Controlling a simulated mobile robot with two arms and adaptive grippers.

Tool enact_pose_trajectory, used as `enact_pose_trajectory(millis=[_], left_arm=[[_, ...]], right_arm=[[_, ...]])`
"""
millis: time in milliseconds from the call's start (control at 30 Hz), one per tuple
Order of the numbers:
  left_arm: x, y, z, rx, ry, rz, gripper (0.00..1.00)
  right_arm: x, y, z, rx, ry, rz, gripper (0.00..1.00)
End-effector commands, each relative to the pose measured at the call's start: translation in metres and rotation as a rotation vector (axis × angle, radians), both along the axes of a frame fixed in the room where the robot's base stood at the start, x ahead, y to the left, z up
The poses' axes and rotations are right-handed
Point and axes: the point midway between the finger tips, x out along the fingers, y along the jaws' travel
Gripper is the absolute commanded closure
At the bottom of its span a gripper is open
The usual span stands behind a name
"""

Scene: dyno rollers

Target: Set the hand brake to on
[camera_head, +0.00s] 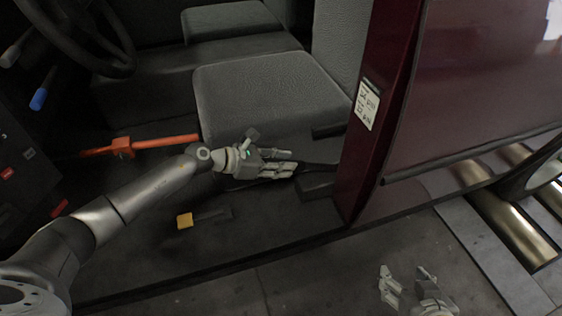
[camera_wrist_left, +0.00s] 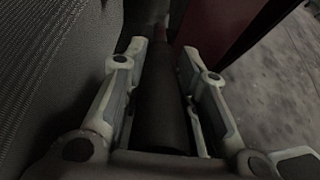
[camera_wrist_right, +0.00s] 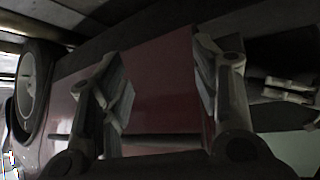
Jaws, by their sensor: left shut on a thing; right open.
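My left gripper (camera_head: 278,166) reaches into the vehicle cab beside the grey seat. In the left wrist view, its two fingers lie on either side of a dark bar-shaped handle (camera_wrist_left: 160,110), which appears to be the hand brake lever. The gripper is shut on it. In the head view the dark lever (camera_head: 318,167) runs from the fingertips toward the maroon door pillar, and the gripper covers its near part. My right gripper (camera_head: 410,283) is open and empty outside the cab, low in front of the sill. In the right wrist view its fingers face the maroon bodywork.
The grey seat (camera_head: 262,95) is just behind my left gripper. An orange bar (camera_head: 160,143) and a yellow-ended lever (camera_head: 185,220) are on the cab floor. The maroon door (camera_head: 480,80) and metal rollers (camera_head: 515,225) lie to the right. The floor beside the sill is clear.

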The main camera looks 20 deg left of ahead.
Motion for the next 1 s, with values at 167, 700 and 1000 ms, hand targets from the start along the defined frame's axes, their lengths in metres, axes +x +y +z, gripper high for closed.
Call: enact_pose_trajectory(millis=[167, 700, 1000], left_arm=[[0.004, -0.004, 0.012, 0.002, -0.005, 0.001, 1.00], [0.005, -0.005, 0.015, 0.028, 0.010, 0.001, 1.00], [0.005, -0.005, 0.016, 0.027, 0.009, 0.002, 0.67]], right_arm=[[-0.030, -0.011, -0.016, -0.035, 0.165, -0.013, 0.43], [-0.101, -0.032, -0.038, -0.104, 0.499, -0.040, 0.43], [-0.101, -0.032, -0.038, -0.104, 0.498, -0.040, 0.43]])
